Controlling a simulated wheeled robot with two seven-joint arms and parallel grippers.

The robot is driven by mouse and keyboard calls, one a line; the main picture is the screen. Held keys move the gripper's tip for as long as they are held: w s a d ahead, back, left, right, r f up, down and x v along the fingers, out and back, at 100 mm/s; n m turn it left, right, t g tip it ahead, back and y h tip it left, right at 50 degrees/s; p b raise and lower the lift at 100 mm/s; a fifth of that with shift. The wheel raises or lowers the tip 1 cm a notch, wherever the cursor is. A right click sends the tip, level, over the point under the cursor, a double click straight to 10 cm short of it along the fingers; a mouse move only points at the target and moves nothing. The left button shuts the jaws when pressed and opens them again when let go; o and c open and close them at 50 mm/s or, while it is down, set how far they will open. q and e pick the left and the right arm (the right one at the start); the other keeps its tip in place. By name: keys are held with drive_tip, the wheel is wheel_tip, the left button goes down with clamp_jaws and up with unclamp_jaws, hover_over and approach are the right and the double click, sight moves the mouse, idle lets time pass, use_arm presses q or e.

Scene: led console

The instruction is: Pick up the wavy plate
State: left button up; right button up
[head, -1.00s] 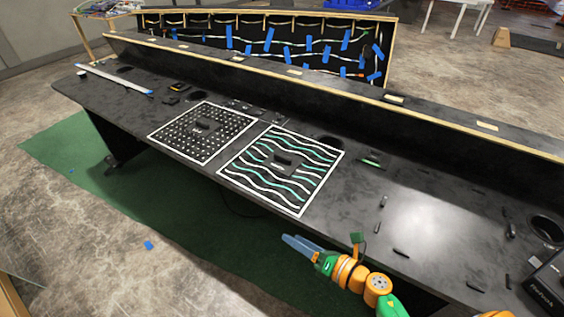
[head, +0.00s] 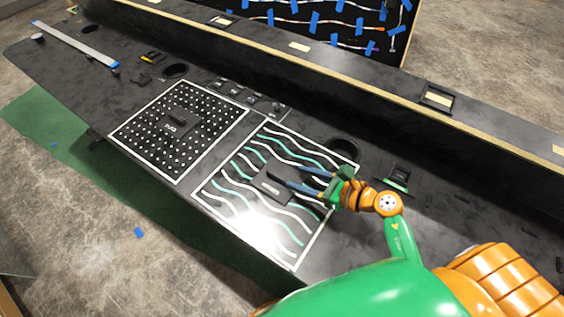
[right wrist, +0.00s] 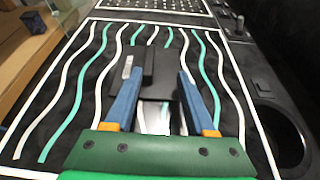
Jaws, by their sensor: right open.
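The wavy plate (head: 228,196) is a black square panel with a white border and wavy white and teal lines. It lies flat on the black console, and a raised dark handle block (head: 266,184) stands at its middle. My right gripper (head: 285,174) is over the plate, its blue fingers apart and pointing at the handle. In the right wrist view the plate (right wrist: 66,95) fills most of the picture, and the handle (right wrist: 140,68) shows between and just beyond the open fingertips. Whether the fingers touch it I cannot tell. My left gripper is out of view.
A dotted plate (head: 150,115) with its own handle lies to the left of the wavy plate. A round hole (head: 343,150) and a long raised ledge (head: 330,85) are behind. A silver bar (head: 75,45) lies at the far left. The console's front edge is close to the plate.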

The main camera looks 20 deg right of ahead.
sight(279, 176)
drive_tip(key=w+a, duration=0.1)
drive_tip(key=w+a+f, duration=0.1)
drive_tip(key=a, duration=0.1)
drive_tip(key=w+a, duration=0.1)
drive_tip(key=shift+a+f+p, duration=0.15)
drive_tip(key=shift+a+p, duration=0.25)
drive_tip(key=shift+w+f, duration=0.25)
drive_tip(key=shift+w, duration=0.1)
drive_tip(key=shift+s+r, duration=0.1)
drive_tip(key=shift+s, duration=0.05)
drive_tip(key=c, duration=0.4)
clamp_jaws()
